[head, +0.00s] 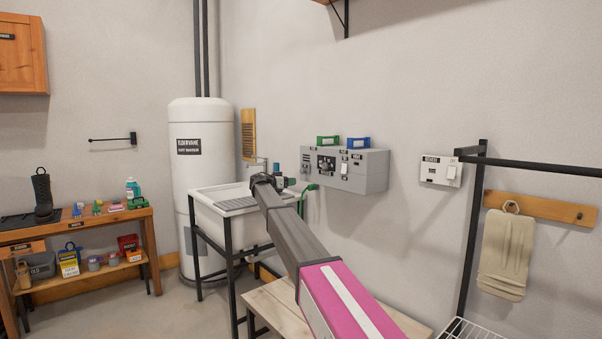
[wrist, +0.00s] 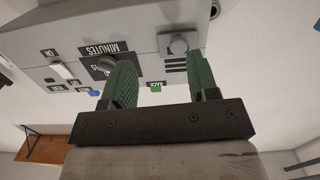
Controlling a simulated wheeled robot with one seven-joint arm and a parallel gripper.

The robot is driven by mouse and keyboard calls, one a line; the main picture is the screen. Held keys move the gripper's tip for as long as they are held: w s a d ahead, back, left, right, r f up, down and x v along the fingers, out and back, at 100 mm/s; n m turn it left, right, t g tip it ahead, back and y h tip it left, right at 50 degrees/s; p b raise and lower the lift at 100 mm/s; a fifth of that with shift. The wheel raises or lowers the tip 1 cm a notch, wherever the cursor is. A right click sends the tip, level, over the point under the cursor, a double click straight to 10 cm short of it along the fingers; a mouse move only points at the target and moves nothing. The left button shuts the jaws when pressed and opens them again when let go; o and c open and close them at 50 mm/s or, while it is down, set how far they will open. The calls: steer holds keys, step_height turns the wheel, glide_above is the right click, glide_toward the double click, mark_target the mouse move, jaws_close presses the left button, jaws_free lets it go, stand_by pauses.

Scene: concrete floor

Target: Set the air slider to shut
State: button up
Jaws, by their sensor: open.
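A grey control box (head: 343,171) is fixed to the wall right of the sink. Its face fills the top of the wrist view, upside down. There, a square grey fitting with a rounded knob (wrist: 179,44) sits beside a group of dark slots (wrist: 175,66); it looks like the air slider, but I cannot read its label or its setting. My gripper (wrist: 158,58) is open, its two green fingers apart and nothing seen between them. The fingertips are in front of the box face, close to the knob and slots; I cannot tell whether they touch.
A dark dial (wrist: 103,66) marked MINUTES and a white switch (wrist: 63,71) are beside the left finger in the wrist view.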

mark_target(301, 170)
step_height(301, 170, up, 4)
steer(key=w+a, duration=0.2)
steer(key=shift+m+h, duration=0.3)
steer(key=x, duration=1)
steer(key=shift+w+d+f, duration=0.1)
steer(key=shift+w+d, duration=0.05)
steer(key=shift+d, duration=0.15)
steer(key=shift+c, duration=0.3)
